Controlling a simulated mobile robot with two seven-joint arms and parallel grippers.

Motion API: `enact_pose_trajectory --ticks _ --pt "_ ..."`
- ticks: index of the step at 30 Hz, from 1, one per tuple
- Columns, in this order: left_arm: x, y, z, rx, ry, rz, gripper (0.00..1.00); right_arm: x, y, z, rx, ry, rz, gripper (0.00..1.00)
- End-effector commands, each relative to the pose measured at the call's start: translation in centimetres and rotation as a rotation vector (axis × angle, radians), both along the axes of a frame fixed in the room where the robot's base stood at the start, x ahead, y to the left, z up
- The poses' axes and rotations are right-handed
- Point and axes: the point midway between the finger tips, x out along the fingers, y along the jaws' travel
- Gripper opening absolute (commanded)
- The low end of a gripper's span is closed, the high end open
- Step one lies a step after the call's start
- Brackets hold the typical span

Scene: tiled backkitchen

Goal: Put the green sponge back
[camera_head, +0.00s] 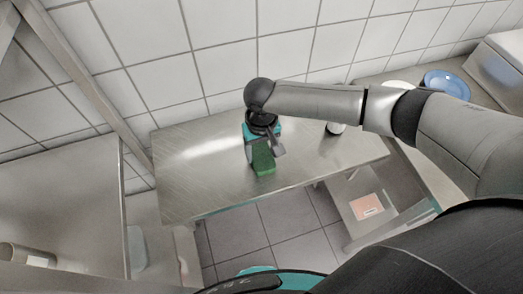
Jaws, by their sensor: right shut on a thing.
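The green sponge (263,160) is a dark green block over the steel table, near the table's middle. My right gripper (264,150) comes down from above and is shut on the sponge, with a finger on each side of it. I cannot tell whether the sponge touches the table top. My left gripper is not in view.
The steel table (190,190) stands against a white tiled wall (220,75). Its left part is clear. A small white item (335,128) stands behind my right arm. A blue plate (447,84) lies at the far right. A lower shelf at right holds a pinkish item (366,206).

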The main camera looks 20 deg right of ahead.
Motion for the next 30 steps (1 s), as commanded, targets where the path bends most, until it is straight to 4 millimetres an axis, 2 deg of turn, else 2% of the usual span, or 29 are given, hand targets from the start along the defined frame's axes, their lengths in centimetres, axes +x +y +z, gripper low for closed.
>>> enact_pose_trajectory --ticks 3,4,11,19,22,26,30 --pt "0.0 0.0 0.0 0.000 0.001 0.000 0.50 0.0 0.0 0.0 0.000 0.001 0.000 0.23" --pt "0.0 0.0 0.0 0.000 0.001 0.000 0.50 0.0 0.0 0.0 0.000 0.000 0.000 0.70" --pt "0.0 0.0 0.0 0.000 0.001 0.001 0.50 0.0 0.0 0.0 0.000 0.000 0.000 0.96" --pt "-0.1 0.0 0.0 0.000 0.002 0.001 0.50 0.0 0.0 0.1 0.000 0.000 0.000 0.98" --pt "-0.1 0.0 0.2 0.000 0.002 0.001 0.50 0.0 0.0 0.8 0.000 0.000 0.000 0.98" --pt "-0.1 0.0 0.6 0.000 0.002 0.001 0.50 0.1 0.0 2.9 0.001 -0.003 -0.001 0.98" --pt "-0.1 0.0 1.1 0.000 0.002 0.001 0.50 0.1 0.0 6.0 0.002 -0.003 0.001 0.98"
